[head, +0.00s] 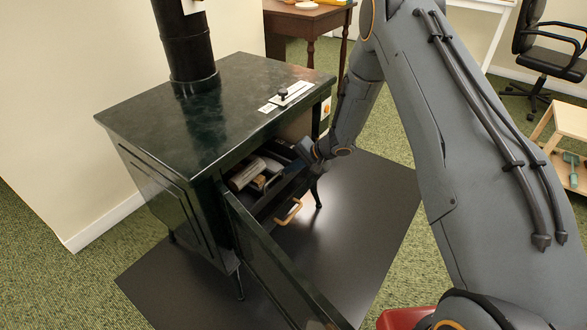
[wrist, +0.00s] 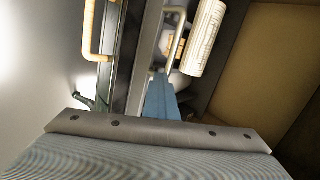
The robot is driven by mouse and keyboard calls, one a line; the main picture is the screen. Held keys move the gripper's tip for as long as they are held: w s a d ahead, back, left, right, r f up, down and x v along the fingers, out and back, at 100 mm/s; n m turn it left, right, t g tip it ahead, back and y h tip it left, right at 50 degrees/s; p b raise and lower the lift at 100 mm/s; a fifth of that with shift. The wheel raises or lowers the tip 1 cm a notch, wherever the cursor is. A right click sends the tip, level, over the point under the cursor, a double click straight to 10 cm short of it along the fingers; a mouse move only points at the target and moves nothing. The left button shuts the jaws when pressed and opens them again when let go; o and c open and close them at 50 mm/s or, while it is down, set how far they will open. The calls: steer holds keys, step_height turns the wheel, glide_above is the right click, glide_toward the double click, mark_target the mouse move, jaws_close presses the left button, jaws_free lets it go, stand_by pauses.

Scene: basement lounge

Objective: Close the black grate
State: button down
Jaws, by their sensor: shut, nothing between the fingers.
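The dark green-black stove (head: 215,95) stands on a dark floor plate, its front opening facing right. Its front door (head: 275,262) is swung wide open toward the bottom of the head view. Inside the opening are pale logs (head: 248,172) and dark bars or rails; I cannot clearly tell which part is the grate. My gripper (head: 296,166) reaches into the opening beside the logs. In the wrist view its blue fingers (wrist: 160,98) are together and empty, pointing at a metal handle-like bar (wrist: 174,48) next to a log (wrist: 208,38). Whether they touch the bar is unclear.
A wooden handle (head: 288,212) sticks out low at the stove front; it also shows in the wrist view (wrist: 89,30). The floor plate (head: 365,200) to the right is clear. A brown table (head: 308,22) stands behind.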

steer(key=d+f+p+v, duration=0.1)
steer(key=p+v, duration=0.2)
steer(key=v, duration=1)
steer(key=shift+s+d+f+p, duration=0.2)
steer(key=shift+s+d+p, duration=0.2)
steer(key=shift+s, duration=0.05)
